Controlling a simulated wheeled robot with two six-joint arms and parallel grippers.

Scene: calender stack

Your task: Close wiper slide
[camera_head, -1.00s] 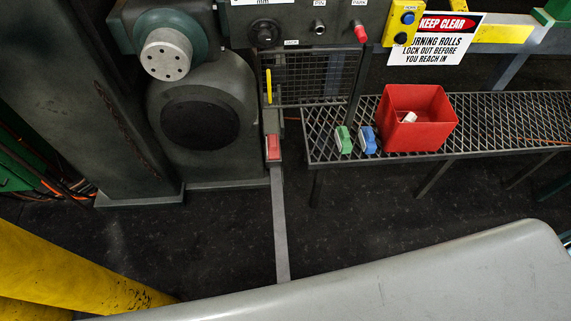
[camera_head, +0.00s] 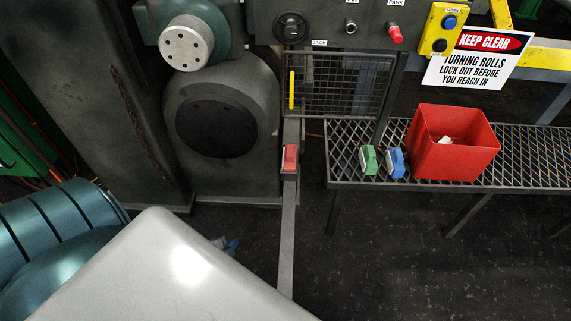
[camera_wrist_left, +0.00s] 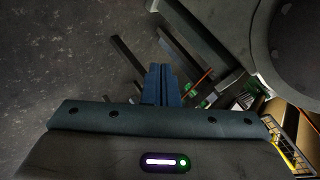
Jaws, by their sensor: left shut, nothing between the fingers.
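A red block (camera_head: 289,158), which may be the wiper slide's handle, sits at the top of a long, narrow grey metal bar (camera_head: 287,230) that runs down toward me. I cannot tell for sure which part is the wiper slide or how far it stands open. My left gripper (camera_head: 232,244) shows only as a small blue tip beyond the large pale grey surface, left of the bar and below the red block, apart from both. In the left wrist view its blue fingers (camera_wrist_left: 161,84) are together and empty. My right gripper is not in view.
A mesh bench (camera_head: 345,160) at the right bears a red bin (camera_head: 453,145), a green block (camera_head: 368,160) and a blue-and-white block (camera_head: 395,162). A yellow handle (camera_head: 292,90) stands by the mesh guard (camera_head: 335,85). Dark floor lies open below the bench.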

